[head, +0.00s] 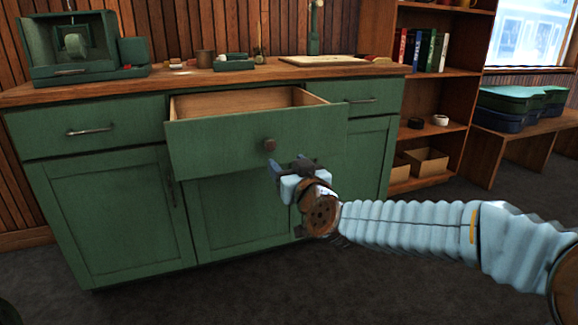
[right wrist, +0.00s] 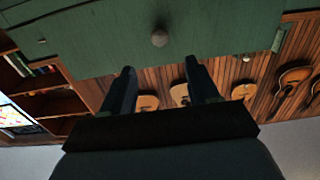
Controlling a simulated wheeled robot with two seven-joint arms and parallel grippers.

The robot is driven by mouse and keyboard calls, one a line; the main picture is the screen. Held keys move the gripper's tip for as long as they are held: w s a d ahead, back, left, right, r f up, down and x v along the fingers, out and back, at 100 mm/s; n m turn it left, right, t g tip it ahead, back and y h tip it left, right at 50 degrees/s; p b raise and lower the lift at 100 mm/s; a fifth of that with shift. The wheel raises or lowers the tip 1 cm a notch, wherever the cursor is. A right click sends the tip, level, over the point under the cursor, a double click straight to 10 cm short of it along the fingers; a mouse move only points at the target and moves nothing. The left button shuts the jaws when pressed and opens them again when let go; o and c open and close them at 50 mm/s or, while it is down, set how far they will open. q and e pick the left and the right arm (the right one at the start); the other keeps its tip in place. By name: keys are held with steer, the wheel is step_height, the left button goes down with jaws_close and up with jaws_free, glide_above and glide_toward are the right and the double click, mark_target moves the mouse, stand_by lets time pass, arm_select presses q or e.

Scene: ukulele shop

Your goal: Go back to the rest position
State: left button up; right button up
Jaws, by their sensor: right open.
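My right gripper (head: 290,166) is in front of the green cabinet, just below and to the right of the round knob (head: 270,145) of the pulled-out middle drawer (head: 240,140). In the right wrist view its two fingers (right wrist: 163,88) stand apart with nothing between them. The knob also shows in the right wrist view (right wrist: 159,39), beyond the fingertips and apart from them. The drawer stands open and its visible inside looks empty. My left gripper is not in view.
The green cabinet (head: 105,215) has a wooden top (head: 190,80) holding a green box (head: 75,50) and small items. A shelf (head: 430,130) with books stands to the right. Cases lie on a bench (head: 500,123) farther right. Dark floor (head: 250,295) in front is clear.

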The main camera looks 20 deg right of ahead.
stand_by(0.4)
steer(key=s+a+f+g+p, duration=0.1)
steer(key=a+f+g, duration=0.15)
steer(key=f, duration=0.75)
steer(key=s+a+f+g+y+p, duration=0.1)
steer(key=f+g+p, duration=0.15)
steer(key=f, duration=0.75)
steer(key=s+a+f+g, duration=0.1)
steer(key=f+g, duration=0.2)
steer(key=f, duration=0.7)
steer(key=s+a+f+m+g+y+p, duration=0.1)
steer(key=s+f+g, duration=0.3)
steer(key=s+f, duration=0.5)
steer(key=s+a+f+m+g+y+p, duration=0.1)
steer(key=s+a+f+g+p, duration=0.1)
steer(key=s+f+g, duration=0.3)
steer(key=s+a+f, duration=0.1)
steer(key=s+f, duration=0.3)
steer(key=s, duration=0.5)
steer(key=shift+a+f+y, duration=0.15)
steer(key=shift+f+y, duration=0.15)
steer(key=shift+f, duration=0.1)
